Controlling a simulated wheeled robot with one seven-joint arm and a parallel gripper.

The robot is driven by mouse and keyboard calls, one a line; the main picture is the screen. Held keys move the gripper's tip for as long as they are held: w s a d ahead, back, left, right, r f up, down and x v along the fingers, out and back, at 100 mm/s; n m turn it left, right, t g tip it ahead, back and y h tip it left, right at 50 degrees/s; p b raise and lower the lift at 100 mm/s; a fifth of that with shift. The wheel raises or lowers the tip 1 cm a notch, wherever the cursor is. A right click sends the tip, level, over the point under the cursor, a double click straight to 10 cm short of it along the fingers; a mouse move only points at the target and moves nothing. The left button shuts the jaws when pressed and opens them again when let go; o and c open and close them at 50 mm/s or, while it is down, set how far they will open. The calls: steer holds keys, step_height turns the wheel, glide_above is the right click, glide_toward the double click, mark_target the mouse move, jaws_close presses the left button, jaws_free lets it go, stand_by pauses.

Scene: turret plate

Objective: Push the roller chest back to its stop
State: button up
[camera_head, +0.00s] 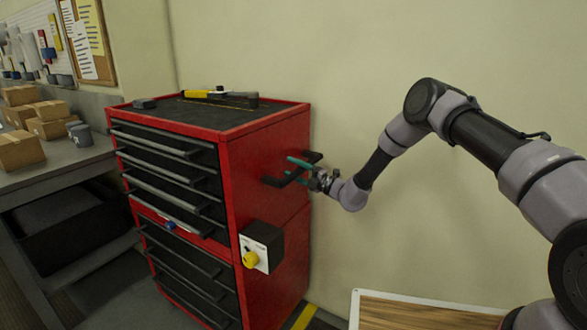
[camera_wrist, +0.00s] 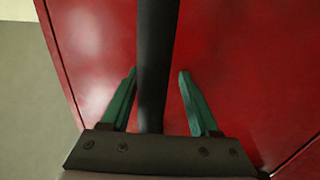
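The red roller chest (camera_head: 265,205) with black drawers stands left of centre in the head view, beside the wall. A black side handle (camera_head: 273,181) sticks out from its right side. My gripper (camera_head: 300,163) is at this handle. In the wrist view, the black handle bar (camera_wrist: 156,60) runs between the two green fingers of my gripper (camera_wrist: 157,85). The red side panel (camera_wrist: 230,60) fills most of the wrist view. No stop can be made out.
A grey workbench (camera_head: 50,165) with several cardboard boxes (camera_head: 20,150) stands left of the chest. A box with a yellow knob (camera_head: 250,260) is on the chest's side. Yellow floor tape (camera_head: 305,317) and a wooden board with a white edge (camera_head: 420,312) lie to the right.

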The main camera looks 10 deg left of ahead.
steer(key=v, duration=1)
steer(key=shift+s+d, duration=0.2)
steer(key=shift+d, duration=0.2)
